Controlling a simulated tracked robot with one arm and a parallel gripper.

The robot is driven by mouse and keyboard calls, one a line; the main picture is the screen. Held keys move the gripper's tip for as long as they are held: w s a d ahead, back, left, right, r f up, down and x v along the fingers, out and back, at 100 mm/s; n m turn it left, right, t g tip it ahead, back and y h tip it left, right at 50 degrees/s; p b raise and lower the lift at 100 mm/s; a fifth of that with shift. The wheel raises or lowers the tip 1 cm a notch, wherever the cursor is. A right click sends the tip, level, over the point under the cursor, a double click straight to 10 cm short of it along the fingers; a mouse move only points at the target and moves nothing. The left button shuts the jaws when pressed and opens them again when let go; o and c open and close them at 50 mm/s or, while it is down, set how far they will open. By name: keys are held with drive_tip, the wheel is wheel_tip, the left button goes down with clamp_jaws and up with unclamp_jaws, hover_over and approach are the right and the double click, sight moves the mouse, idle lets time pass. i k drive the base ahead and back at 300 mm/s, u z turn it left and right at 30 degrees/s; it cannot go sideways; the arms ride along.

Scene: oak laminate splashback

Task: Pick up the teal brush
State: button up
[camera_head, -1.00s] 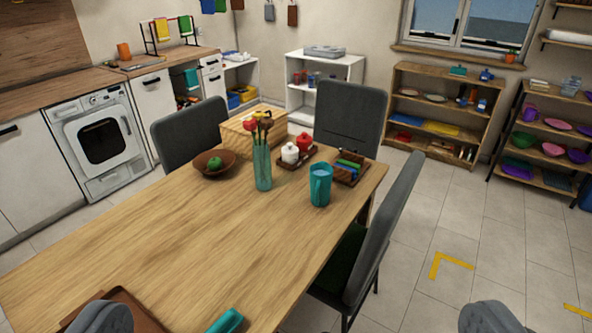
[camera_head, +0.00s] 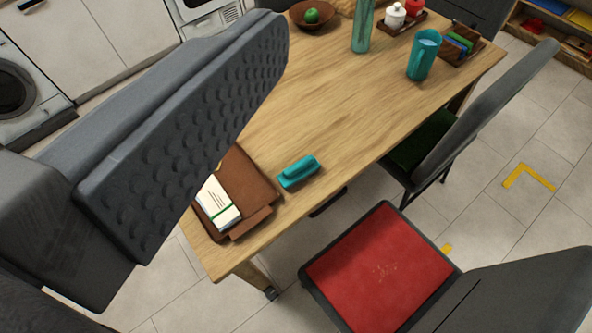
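The teal brush (camera_head: 298,172) lies on the wooden table (camera_head: 300,110) near its front edge, just right of a brown leather folder. It is fully visible and nothing touches it from above. My gripper (camera_head: 190,135) shows as one large grey finger with a studded pad, reaching across the left side of the view. The bare pad faces right with nothing against it, so the gripper is open and empty. The other finger is not clearly seen. In the picture, the brush lies to the right of the finger, apart from it.
The brown folder (camera_head: 255,180) holds white papers (camera_head: 217,203). A teal mug (camera_head: 424,55), a glass vase (camera_head: 362,28) and a bowl with a green apple (camera_head: 312,15) stand farther back. A red-seated chair (camera_head: 380,265) is at the front right; another grey chair (camera_head: 490,105) stands at the right side.

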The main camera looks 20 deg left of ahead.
sight(295, 174)
drive_tip(key=z, duration=2.35)
drive_tip(key=k, duration=1.7)
drive_tip(key=u, duration=1)
drive_tip(key=i, duration=1)
